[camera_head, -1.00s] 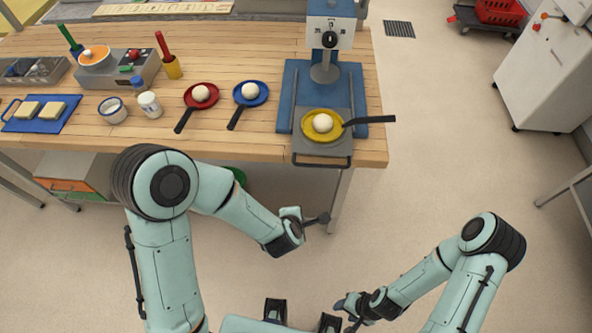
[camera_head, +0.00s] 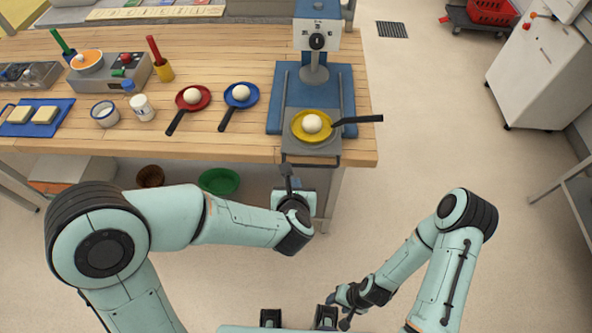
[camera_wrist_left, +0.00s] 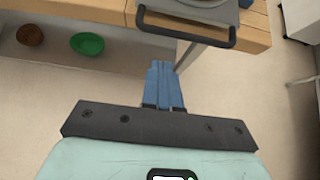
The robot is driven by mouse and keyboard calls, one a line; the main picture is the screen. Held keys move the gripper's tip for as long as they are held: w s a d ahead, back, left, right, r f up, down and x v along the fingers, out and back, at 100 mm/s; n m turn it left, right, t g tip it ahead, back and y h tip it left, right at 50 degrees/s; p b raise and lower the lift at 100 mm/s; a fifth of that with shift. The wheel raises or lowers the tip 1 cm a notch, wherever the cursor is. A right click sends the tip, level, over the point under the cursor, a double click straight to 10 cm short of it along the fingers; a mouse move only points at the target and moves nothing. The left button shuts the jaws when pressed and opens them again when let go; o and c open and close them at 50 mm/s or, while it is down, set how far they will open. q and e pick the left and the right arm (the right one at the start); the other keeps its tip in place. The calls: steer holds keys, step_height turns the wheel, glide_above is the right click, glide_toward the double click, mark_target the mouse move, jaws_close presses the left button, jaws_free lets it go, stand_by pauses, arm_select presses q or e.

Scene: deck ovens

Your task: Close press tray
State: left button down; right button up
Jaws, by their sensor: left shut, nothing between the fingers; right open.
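The press (camera_head: 317,60) stands at the right end of the wooden table, with a blue base and a dial on its head. Its grey tray (camera_head: 297,146) is pulled out toward me, with a dark bar handle (camera_head: 311,164) at the front. My left gripper (camera_head: 287,171) is shut and empty, just below and near the handle. In the left wrist view its blue fingers (camera_wrist_left: 164,82) point toward the handle (camera_wrist_left: 186,30), apart from it. My right gripper (camera_head: 341,309) is open, low and away from the table.
Red (camera_head: 184,106) and blue (camera_head: 233,104) pans with dough balls lie left of the press. A white jar (camera_head: 142,108) and a blue board (camera_head: 38,123) are farther left. Green (camera_head: 219,182) and brown (camera_head: 150,177) bowls sit under the tabletop.

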arm_select(q)
steer(key=w, duration=0.1)
steer(key=w+f+p, duration=0.1)
steer(key=w, duration=0.1)
steer(key=w+f, duration=0.1)
steer(key=w, duration=0.1)
steer(key=shift+w+p, duration=0.25)
steer(key=shift+p, duration=0.05)
arm_select(e)
steer(key=shift+w+r, duration=0.85)
steer(key=shift+r, duration=0.2)
arm_select(q)
steer(key=shift+s, duration=0.1)
arm_select(e)
steer(key=shift+s, duration=0.1)
